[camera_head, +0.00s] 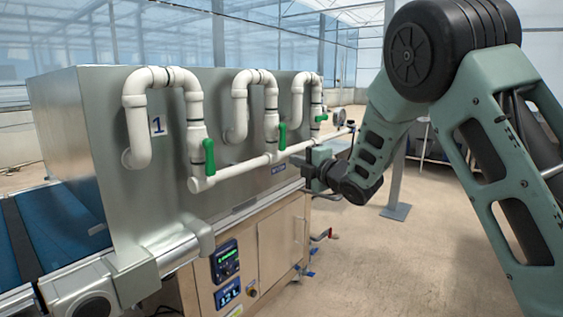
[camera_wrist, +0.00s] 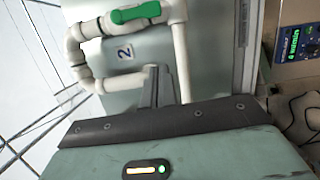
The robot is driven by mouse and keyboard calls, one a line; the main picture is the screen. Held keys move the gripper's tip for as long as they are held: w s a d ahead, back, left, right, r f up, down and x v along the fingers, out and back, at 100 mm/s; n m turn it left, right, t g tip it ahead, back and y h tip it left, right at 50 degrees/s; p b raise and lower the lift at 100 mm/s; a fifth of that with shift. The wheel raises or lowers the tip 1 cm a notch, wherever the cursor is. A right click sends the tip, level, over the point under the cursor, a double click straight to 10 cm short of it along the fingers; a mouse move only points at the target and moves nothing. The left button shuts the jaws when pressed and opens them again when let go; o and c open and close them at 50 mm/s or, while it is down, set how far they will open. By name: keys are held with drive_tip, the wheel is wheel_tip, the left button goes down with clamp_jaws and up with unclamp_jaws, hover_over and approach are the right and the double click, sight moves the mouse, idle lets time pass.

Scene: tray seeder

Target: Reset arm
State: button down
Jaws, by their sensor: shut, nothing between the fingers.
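My arm reaches in from the right in the head view. My gripper (camera_head: 298,161) is beside the front of the metal seeder machine (camera_head: 90,130), near the white pipe. In the wrist view my gripper (camera_wrist: 158,80) has its fingers together, with nothing between them. The fingers point toward the machine's panel, just below the label "2" (camera_wrist: 125,52). A green valve handle (camera_wrist: 135,12) on white piping is above the fingertips there. I cannot tell whether the fingertips touch the panel or pipe.
White looped pipes carry green handles at left (camera_head: 209,157), middle (camera_head: 282,136) and right (camera_head: 321,117). A control panel (camera_head: 225,262) is on the cabinet below. A blue conveyor (camera_head: 65,228) is at the left. The floor (camera_head: 390,265) at right is partly clear, with a grey post (camera_head: 396,190).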

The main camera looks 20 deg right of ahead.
drive_tip(key=s+a+f+m+g+h, duration=0.2)
drive_tip(key=s+a+f+m+g, duration=0.3)
drive_tip(key=s, duration=0.4)
drive_tip(key=s+a+f+m+g+h, duration=0.1)
drive_tip(key=s+a+f+m+g, duration=0.2)
drive_tip(key=s+a+m, duration=0.55)
drive_tip(key=s+d+f+m+g+h, duration=0.15)
drive_tip(key=s+g, duration=0.25)
drive_tip(key=s, duration=1)
drive_tip(key=s+a+f+g+h, duration=0.15)
drive_tip(key=s+g, duration=0.25)
drive_tip(key=s, duration=1)
wheel_tip(320, 180, up, 14)
drive_tip(key=s+d+p, duration=0.1)
drive_tip(key=p, duration=1.4)
drive_tip(key=shift+s+d+r+g, duration=0.2)
drive_tip(key=shift+s+g, duration=0.1)
